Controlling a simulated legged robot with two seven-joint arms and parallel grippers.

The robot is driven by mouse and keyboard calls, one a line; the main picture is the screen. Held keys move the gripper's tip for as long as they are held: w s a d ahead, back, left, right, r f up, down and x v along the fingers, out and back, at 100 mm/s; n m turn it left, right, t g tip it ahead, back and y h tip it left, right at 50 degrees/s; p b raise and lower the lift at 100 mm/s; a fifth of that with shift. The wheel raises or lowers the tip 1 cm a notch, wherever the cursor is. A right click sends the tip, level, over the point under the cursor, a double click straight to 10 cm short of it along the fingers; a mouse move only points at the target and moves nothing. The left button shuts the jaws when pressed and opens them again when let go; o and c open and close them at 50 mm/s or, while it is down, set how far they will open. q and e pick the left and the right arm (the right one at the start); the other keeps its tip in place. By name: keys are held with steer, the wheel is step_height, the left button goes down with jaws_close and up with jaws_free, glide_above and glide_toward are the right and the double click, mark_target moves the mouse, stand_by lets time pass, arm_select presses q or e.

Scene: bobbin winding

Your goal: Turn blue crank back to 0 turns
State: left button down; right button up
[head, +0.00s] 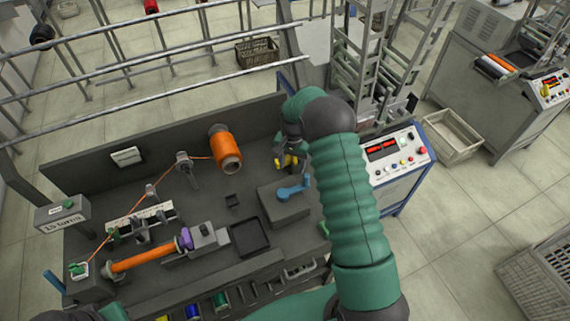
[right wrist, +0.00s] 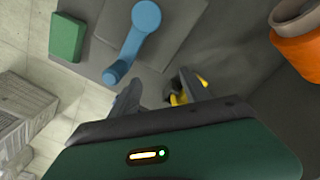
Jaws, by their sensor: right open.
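The blue crank (head: 292,191) sits on a dark grey box (head: 285,208) at the right part of the bench. In the right wrist view the blue crank (right wrist: 134,40) has a round hub at the top and an arm slanting down left to a rounded end. My right gripper (head: 288,150) is just behind the crank in the head view. In the right wrist view the gripper (right wrist: 160,95) has its fingers apart, close below the crank and not around it. A yellow part (right wrist: 180,94) shows by the right finger. My left gripper is not in view.
An orange spool (head: 228,152) stands behind, its thread running left through guides to an orange-wound bobbin (head: 142,257). A sign (head: 62,217) reads 1.5 turns. A black tray (head: 250,238) lies left of the crank box. A control panel (head: 395,155) stands right.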

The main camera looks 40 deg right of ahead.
mark_target(307, 175)
steer(key=shift+s+d+p, duration=0.15)
steer(key=shift+s+p, duration=0.15)
steer(key=shift+s, duration=0.8)
steer(key=shift+s+d+p, duration=0.2)
steer(key=shift+s+p, duration=0.05)
steer(key=shift+s, duration=0.8)
steer(key=shift+s+d+p, duration=0.15)
steer(key=shift+s+p, duration=0.15)
steer(key=shift+s, duration=0.8)
steer(key=shift+s+a, duration=0.1)
steer(key=shift+s+a+r+p, duration=0.1)
steer(key=shift+s+a+p, duration=0.15)
steer(key=shift+s, duration=0.2)
steer(key=shift+s+a+p, duration=0.1)
steer(key=shift+s+p, duration=0.1)
steer(key=shift+s, duration=0.25)
steer(key=c, duration=0.5)
